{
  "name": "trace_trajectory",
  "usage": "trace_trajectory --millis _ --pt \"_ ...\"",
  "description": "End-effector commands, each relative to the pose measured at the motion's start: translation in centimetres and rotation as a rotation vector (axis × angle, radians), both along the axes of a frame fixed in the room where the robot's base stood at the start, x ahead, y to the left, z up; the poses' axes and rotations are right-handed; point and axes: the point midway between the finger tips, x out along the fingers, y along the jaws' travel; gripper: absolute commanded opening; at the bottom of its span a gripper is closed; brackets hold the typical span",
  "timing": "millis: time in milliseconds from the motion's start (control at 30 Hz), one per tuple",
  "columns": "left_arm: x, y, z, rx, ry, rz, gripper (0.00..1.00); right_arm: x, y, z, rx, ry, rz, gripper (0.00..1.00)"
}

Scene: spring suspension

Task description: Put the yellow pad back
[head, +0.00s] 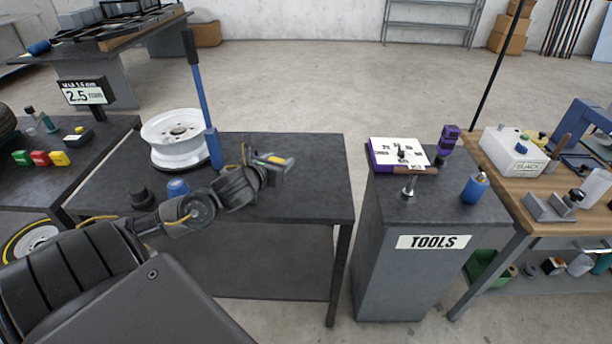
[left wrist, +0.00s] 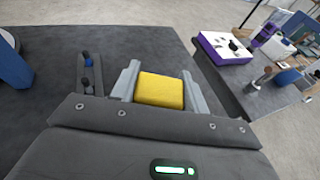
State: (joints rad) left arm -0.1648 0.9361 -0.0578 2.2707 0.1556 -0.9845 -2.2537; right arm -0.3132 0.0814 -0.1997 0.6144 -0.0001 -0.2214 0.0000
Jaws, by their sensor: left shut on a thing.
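My left gripper (head: 277,168) is above the right part of the dark middle table (head: 322,190). In the left wrist view its two grey fingers (left wrist: 161,92) are shut on a yellow pad (left wrist: 160,89), a small block with rounded edges. Only a thin part of this pad (head: 277,160) shows in the head view. On the dark table at the left lie a green pad (head: 21,158), a red pad (head: 40,158) and another yellow pad (head: 59,158) in a row. My right gripper is not in view.
A white wheel rim (head: 176,140) and a blue upright lever (head: 204,110) stand on the middle table's left part. The grey TOOLS cabinet (head: 390,240) stands to the right, past a gap.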

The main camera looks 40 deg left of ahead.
Motion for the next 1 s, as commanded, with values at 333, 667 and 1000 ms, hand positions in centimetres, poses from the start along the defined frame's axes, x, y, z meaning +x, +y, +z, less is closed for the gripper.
trace_trajectory --millis 333,667,1000 --pt "8.0 -0.8 -5.1 -0.004 0.002 -0.001 0.23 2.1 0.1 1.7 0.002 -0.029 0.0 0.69" --pt "10.1 -1.1 -7.6 0.0 -0.001 -0.005 0.23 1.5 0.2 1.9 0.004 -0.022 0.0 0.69" --pt "10.6 -1.1 -10.7 -0.002 -0.001 -0.004 0.23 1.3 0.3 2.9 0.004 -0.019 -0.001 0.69"
